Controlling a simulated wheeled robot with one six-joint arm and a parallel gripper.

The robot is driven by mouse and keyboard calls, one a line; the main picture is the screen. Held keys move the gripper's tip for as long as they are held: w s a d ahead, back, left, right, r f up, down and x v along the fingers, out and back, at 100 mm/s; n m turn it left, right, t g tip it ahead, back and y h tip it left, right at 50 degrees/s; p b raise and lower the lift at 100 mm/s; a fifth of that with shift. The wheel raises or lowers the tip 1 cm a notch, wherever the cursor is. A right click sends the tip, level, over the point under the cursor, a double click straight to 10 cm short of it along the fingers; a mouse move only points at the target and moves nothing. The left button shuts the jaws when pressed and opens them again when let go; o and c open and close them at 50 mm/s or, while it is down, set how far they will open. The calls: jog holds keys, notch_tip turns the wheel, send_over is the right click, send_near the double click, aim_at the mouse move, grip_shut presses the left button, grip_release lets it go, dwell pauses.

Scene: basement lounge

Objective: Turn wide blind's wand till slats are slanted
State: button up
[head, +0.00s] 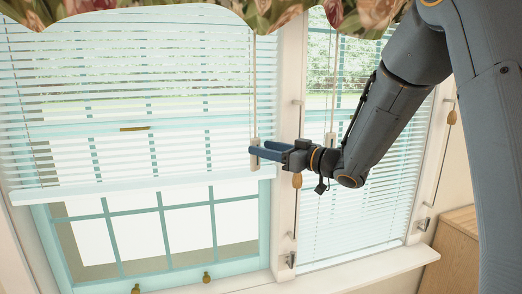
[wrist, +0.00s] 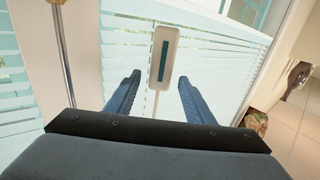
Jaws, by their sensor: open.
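The wide blind (head: 130,70) hangs partly raised over the left window. Its slats look nearly flat, with gaps that show the outside. Its pale wand (head: 253,85) hangs near its right edge and ends in a cream handle (head: 254,141). My gripper (head: 257,153) reaches in from the right at the handle's height. In the wrist view a cream handle with a dark teal slot (wrist: 164,58) stands between my two open fingertips (wrist: 159,80), with a gap visible on each side. I cannot tell how deep between the fingers it is.
A narrow blind (head: 365,180) with its own wand (head: 333,90) hangs to the right, behind my arm. A cord with a wooden knob (head: 297,181) hangs by the window post. A floral valance (head: 200,10) is above. A wooden cabinet (head: 458,250) stands at lower right.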

jog(key=b+v, duration=0.1)
jog(key=v, duration=0.4)
jog(key=shift+s+d, duration=0.2)
jog(key=shift+d, duration=0.05)
jog(key=d+f+m+h, duration=0.1)
jog(key=d+f+h, duration=0.1)
jog(key=h, duration=0.1)
jog(key=d+f+m+t+h, duration=0.1)
jog(key=d+f+m+h, duration=0.1)
jog(key=d+f+h, duration=0.1)
jog(key=w+d+f+m+h, duration=0.1)
jog(key=d+f+m+h, duration=0.1)
jog(key=d+f+h, duration=0.1)
jog(key=shift+w+f+t, duration=0.15)
jog(key=shift+t, duration=0.15)
jog(key=s+d+f+m+g+h, duration=0.2)
jog(key=s+d+f+g+h, duration=0.1)
jog(key=s+f, duration=0.35)
jog(key=s+d+f+m+g+h, duration=0.2)
jog(key=s+d+f+g, duration=0.1)
jog(key=s+f, duration=0.4)
jog(key=s+f+g, duration=0.2)
jog(key=s+g, duration=0.1)
jog(key=s, duration=0.4)
jog(key=s+a+f+m+g, duration=0.1)
jog(key=s+f+g, duration=0.1)
jog(key=s, duration=0.6)
jog(key=shift+a+f+g, duration=0.25)
jog(key=shift+f+g, duration=0.1)
jog(key=shift+g, duration=0.05)
